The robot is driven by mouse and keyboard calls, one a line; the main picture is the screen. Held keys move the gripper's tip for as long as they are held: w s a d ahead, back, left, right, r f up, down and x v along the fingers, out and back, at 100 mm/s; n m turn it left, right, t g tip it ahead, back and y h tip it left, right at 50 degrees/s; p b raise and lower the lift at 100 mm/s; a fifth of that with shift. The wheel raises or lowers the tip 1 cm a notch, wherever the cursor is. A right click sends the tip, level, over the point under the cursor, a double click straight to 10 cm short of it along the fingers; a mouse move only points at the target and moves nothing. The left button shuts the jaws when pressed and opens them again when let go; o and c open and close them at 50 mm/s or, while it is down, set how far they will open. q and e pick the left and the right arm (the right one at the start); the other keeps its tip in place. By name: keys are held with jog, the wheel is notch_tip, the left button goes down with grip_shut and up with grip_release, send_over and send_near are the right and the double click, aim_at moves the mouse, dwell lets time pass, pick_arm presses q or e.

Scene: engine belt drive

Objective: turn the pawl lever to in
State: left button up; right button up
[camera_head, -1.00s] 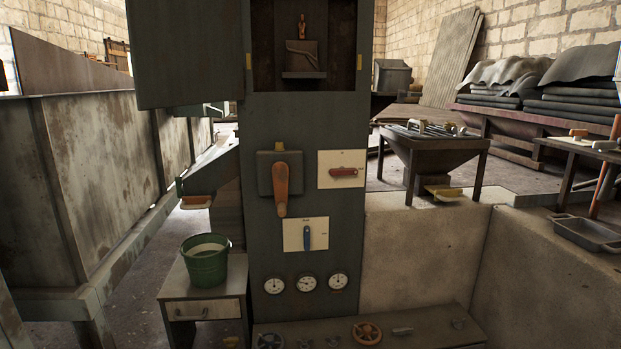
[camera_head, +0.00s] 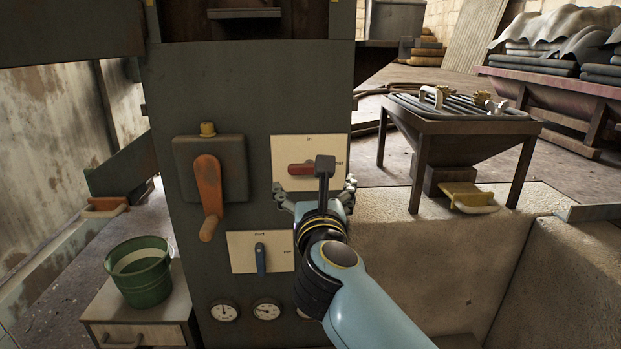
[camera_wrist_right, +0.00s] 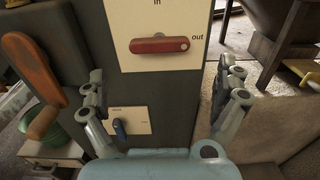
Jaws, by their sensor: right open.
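The pawl lever is a red handle (camera_head: 301,169) on a cream plate (camera_head: 290,146) marked "in" at the top and "out" at the right. It lies horizontally; in the right wrist view the red lever (camera_wrist_right: 160,45) has its small round end at the right, towards "out". My right gripper (camera_head: 315,187) is in front of the plate's lower part and hides some of it. In the wrist view its fingers (camera_wrist_right: 165,90) are spread apart and empty, with the lever beyond them, apart from both. My left gripper is not in view.
A large orange-handled lever (camera_head: 207,190) sits left of the plate. A blue lever (camera_head: 260,258) on another cream plate is below, with gauges (camera_head: 266,309) under it. A green bucket (camera_head: 140,272) stands on a cabinet at left; a hopper table (camera_head: 455,125) is at right.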

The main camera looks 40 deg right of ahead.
aim_at(310, 172)
jog(key=x, duration=0.8)
jog(key=shift+w+d, duration=0.1)
jog(key=shift+w, duration=0.2)
jog(key=shift+w+d, duration=0.15)
jog(key=shift+w, duration=0.1)
